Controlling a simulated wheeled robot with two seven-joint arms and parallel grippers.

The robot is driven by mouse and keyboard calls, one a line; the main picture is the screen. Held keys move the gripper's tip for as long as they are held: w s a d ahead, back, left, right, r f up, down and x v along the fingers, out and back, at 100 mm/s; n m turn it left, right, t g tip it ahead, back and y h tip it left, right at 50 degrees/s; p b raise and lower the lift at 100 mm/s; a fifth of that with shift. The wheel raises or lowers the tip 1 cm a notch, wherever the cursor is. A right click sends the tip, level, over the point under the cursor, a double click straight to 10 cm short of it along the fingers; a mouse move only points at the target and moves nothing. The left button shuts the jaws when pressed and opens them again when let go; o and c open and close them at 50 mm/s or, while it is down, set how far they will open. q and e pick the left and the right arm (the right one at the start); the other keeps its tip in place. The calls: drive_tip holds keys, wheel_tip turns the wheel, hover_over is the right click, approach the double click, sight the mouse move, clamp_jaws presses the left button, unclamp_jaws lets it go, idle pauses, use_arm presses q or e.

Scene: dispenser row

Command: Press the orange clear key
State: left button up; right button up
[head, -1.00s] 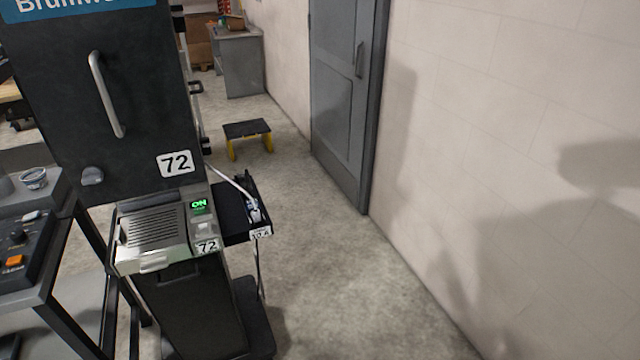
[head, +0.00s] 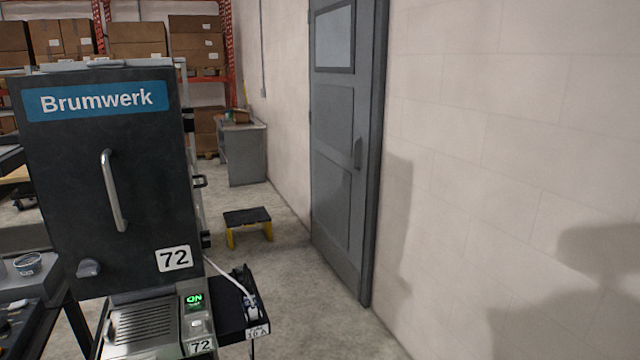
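The orange clear key is out of the head view at this moment. Only the upper part of the dark control panel (head: 28,318) that carries it shows at the lower left edge, with a pale switch (head: 16,304) on it. The black Brumwerk dispenser (head: 60,185), numbered 72, stands to the right of that panel. Its lower unit (head: 140,325) has a slotted grille and a green ON display (head: 194,299). Neither of my grippers is in view.
A small shelf with a white cable (head: 238,318) sticks out right of the dispenser. A yellow and black step stool (head: 248,226) stands behind on the floor. A grey door (head: 335,150) and pale wall (head: 510,130) close off the right. Floor between is clear.

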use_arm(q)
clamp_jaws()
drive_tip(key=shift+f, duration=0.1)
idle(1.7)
